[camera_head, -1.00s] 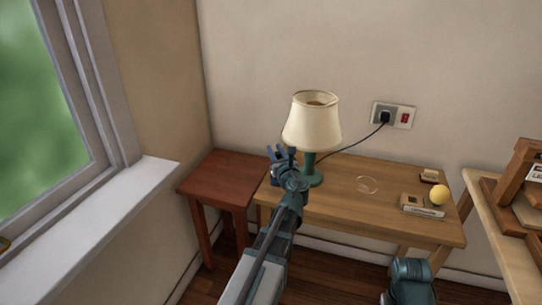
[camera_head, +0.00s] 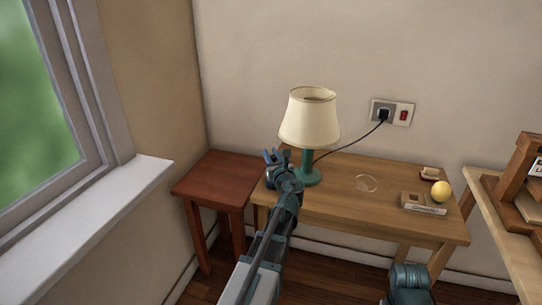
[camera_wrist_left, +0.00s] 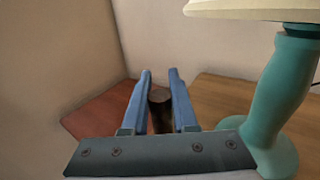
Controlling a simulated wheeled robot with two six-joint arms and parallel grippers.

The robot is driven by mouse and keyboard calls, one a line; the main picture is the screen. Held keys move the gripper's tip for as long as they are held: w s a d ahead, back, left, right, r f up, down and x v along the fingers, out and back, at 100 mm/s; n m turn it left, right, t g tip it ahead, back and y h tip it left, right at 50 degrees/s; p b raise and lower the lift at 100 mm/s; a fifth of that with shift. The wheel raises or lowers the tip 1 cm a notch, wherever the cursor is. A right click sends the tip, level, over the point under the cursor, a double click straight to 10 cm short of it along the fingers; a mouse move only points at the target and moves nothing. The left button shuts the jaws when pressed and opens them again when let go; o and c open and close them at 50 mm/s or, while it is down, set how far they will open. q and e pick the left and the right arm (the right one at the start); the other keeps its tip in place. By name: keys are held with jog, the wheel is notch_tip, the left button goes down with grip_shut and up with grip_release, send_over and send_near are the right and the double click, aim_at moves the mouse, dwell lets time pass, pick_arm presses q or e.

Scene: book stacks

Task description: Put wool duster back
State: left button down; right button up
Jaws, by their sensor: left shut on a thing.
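My left gripper (camera_head: 275,158) is just left of the lamp, above the seam between the red-brown side table and the desk. In the left wrist view its blue fingers (camera_wrist_left: 160,98) are nearly parallel, with a dark brown round-ended piece (camera_wrist_left: 159,95) between them. This looks like the handle end of the wool duster. The duster's woolly part is not visible in either view. My right gripper is not in view.
A lamp with a cream shade (camera_head: 310,117) and teal base (camera_head: 307,170) stands close beside my left gripper. The red-brown side table (camera_head: 215,177) looks bare. The wooden desk (camera_head: 340,200) holds a clear round dish (camera_head: 366,183), a small box (camera_head: 423,204) and a yellow ball (camera_head: 441,191).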

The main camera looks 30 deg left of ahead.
pick_arm(q)
jog(key=c, duration=0.7)
grip_release()
jog(key=v, duration=1.2)
jog(key=shift+r+p, duration=0.15)
jog(key=shift+p, duration=0.15)
